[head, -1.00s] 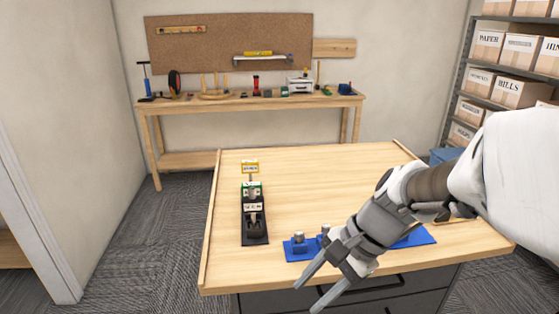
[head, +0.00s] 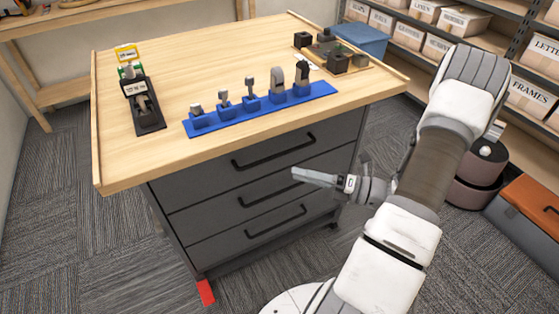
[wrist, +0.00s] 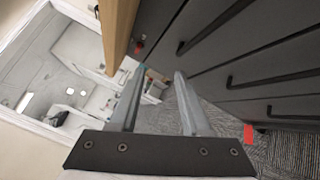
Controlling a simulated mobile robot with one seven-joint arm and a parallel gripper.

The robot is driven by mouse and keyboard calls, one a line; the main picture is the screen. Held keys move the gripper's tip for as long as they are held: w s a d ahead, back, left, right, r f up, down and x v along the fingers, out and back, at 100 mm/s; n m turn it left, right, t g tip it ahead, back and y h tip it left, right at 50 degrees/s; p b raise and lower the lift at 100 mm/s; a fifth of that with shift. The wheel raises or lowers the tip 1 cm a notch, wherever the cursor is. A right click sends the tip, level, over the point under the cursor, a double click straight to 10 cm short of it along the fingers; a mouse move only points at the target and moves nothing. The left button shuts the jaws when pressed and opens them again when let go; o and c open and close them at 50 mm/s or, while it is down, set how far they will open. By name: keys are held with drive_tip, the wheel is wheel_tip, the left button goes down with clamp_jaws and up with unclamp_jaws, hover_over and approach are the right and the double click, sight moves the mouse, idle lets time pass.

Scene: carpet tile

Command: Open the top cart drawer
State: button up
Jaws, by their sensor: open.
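The cart is dark grey with a wooden top (head: 215,75) and three stacked drawers, all closed flush. The top drawer (head: 225,178) has a black bar handle (head: 273,151) just under the wooden top. In the wrist view its handle (wrist: 215,27) is up to the right of the fingers, nearest the wooden edge (wrist: 116,28). My gripper (head: 318,177) is open and empty in front of the drawer fronts, right of and below the top handle in the head view. In the wrist view my gripper (wrist: 157,72) has both fingers apart, touching no handle.
A blue rack (head: 265,111) with several pieces, a black tool stand (head: 145,112) and a wooden tray (head: 335,55) stand on the cart. Shelves with boxes (head: 440,15) are behind right. An orange-lidded box (head: 530,212) stands on the carpet at right.

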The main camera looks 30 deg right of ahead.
sight(279, 154)
drive_tip(key=s+d+f+m+t+h+b, duration=0.25)
drive_tip(key=d+f+m+t+h, duration=0.25)
drive_tip(key=d+f+m, duration=0.3)
drive_tip(key=shift+m, duration=0.4)
drive_tip(key=x, duration=0.6)
drive_tip(key=r+b+x, duration=0.1)
drive_tip(key=x, duration=0.5)
drive_tip(key=a+x, duration=0.1)
drive_tip(key=x, duration=0.5)
drive_tip(key=shift+s+d+r+b, duration=0.1)
drive_tip(key=shift+s+r+b, duration=0.05)
drive_tip(key=shift+s+b, duration=0.2)
clamp_jaws()
